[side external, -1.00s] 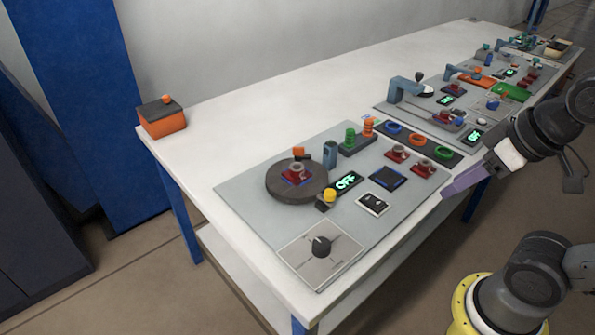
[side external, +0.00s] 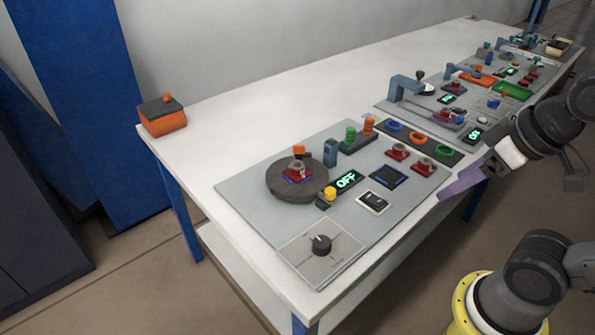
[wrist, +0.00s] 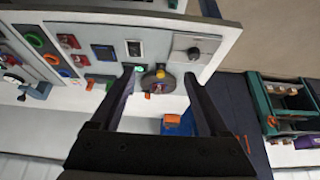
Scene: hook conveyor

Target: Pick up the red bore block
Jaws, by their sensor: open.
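Several red bore blocks with grey rings are in view. One red bore block (side external: 298,173) sits on the dark round turntable (side external: 283,190); it also shows in the wrist view (wrist: 159,87). Two other red blocks stand side by side, one (side external: 398,153) behind the other (side external: 424,168), at the right of the near panel; they show at the left in the wrist view (wrist: 69,41). My gripper (side external: 462,183) is open and empty, off the front edge of the table, right of the blocks and apart from them. In the wrist view its fingers (wrist: 160,74) frame the turntable.
An orange box (side external: 162,116) stands at the far left corner. The back of the white table is clear.

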